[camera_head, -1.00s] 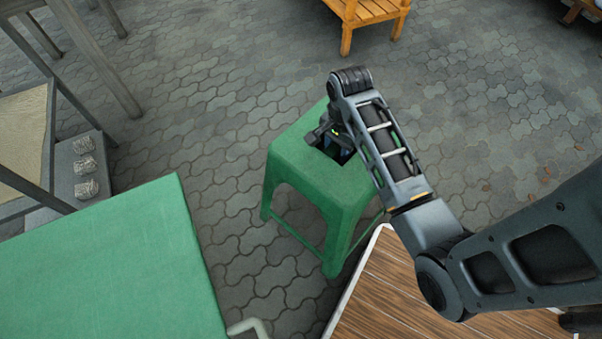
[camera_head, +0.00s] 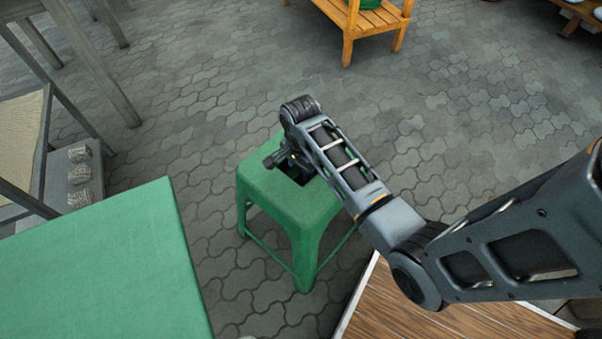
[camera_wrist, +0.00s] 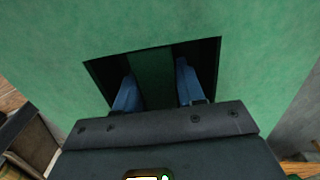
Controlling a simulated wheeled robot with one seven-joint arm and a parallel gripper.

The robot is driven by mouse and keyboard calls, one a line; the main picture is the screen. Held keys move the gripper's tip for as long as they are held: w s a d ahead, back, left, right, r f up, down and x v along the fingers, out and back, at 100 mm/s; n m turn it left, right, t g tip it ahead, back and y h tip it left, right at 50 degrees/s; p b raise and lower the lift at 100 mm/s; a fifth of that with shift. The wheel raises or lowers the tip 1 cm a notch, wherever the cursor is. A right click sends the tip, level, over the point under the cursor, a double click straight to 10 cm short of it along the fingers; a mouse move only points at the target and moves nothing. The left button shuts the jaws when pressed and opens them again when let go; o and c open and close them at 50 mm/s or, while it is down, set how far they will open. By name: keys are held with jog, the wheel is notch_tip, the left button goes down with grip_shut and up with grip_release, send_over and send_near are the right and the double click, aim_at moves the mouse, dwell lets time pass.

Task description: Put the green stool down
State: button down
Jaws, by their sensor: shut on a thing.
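The green stool (camera_head: 268,200) stands upright between the green table and the wood-topped table, its square seat facing up. A dark rectangular hole shows in its seat. My gripper (camera_head: 297,168) reaches down into this hole from above. In the wrist view, the two blue fingers (camera_wrist: 155,78) are inside the hole, with a green strip of the stool (camera_wrist: 60,75) between them, and the gripper is shut on it. The arm hides part of the seat and the right legs. I cannot tell whether the feet touch the paving.
A green-topped table (camera_head: 110,265) is at the lower left, and a wood-topped table (camera_head: 430,310) at the lower right. A wooden bench (camera_head: 372,20) stands at the top. A grey shelf (camera_head: 75,180) is at the left. The paved floor (camera_head: 200,110) beyond the stool is clear.

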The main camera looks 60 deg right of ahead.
jog(key=shift+f, duration=0.5)
jog(key=c, duration=0.7)
grip_release()
jog(key=shift+f, duration=0.2)
notch_tip(320, 180, up, 12)
jog(key=p, duration=0.3)
jog(key=shift+r+p, duration=0.15)
jog(key=shift+p, duration=0.2)
